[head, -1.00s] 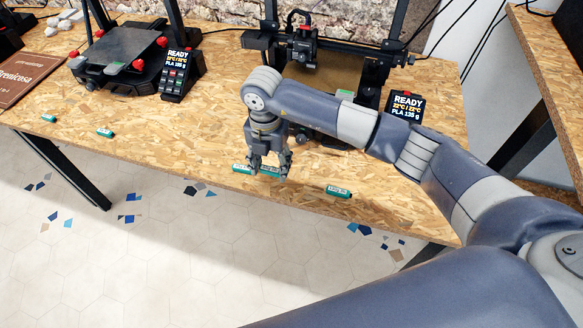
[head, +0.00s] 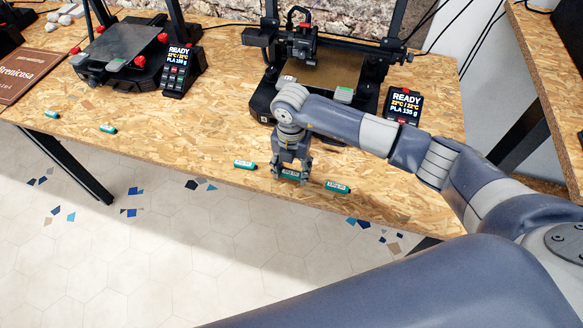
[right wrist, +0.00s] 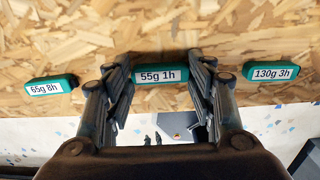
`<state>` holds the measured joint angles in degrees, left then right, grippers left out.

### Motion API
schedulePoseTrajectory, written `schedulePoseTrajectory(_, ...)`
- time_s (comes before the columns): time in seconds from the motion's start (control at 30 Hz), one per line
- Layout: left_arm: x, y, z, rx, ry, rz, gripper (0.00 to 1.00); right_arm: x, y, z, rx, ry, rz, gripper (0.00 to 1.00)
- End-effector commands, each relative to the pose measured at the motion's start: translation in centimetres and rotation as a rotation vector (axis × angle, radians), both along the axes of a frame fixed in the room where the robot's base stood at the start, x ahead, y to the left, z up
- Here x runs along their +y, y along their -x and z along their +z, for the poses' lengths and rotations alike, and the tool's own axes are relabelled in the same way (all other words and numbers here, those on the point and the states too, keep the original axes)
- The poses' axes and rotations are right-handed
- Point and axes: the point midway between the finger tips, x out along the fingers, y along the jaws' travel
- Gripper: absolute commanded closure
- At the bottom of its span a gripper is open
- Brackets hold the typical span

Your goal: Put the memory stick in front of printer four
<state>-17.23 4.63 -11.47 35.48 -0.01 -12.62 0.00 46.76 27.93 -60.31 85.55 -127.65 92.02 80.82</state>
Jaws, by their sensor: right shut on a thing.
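My right gripper (head: 290,177) is shut on a green memory stick (right wrist: 161,75) labelled "55g 1h", near the table's front edge. Its fingers also show in the right wrist view (right wrist: 160,100), one at each end of the stick. I cannot tell whether it touches the table. A "65g 8h" stick (right wrist: 50,87) lies to the left and a "130g 3h" stick (right wrist: 273,74) to the right. Behind the gripper stands a printer (head: 318,72), partly hidden by my arm. Another printer (head: 118,55) stands to the left. I read no printer numbers. My left gripper is not in view.
Two more green sticks (head: 51,115) (head: 108,129) lie at the left front of the wooden table (head: 180,125). Displays reading READY stand beside the left printer (head: 177,68) and the right printer (head: 403,105). A brown book (head: 30,72) lies far left.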

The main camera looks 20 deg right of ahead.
Motion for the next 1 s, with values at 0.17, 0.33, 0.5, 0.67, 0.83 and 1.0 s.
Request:
schedulePoseTrajectory(0.17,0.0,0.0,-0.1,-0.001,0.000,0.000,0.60,0.0,0.0,-0.1,0.001,0.001,-0.001,0.29)
schedulePoseTrajectory(0.33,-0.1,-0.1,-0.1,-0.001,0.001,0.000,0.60,0.0,0.0,-0.1,0.001,0.001,-0.001,0.29)
schedulePoseTrajectory(0.5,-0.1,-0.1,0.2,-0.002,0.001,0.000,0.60,0.0,0.0,0.2,0.000,0.000,-0.001,0.29)
schedulePoseTrajectory(0.67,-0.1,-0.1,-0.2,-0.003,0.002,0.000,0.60,0.0,-0.1,2.1,-0.003,-0.001,-0.001,0.29)
schedulePoseTrajectory(0.83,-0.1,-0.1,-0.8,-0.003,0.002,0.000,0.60,0.0,-0.2,5.8,-0.006,-0.001,0.001,0.29)
schedulePoseTrajectory(1.0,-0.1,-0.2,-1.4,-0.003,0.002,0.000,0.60,0.0,-0.1,9.2,-0.004,0.000,0.000,0.29)
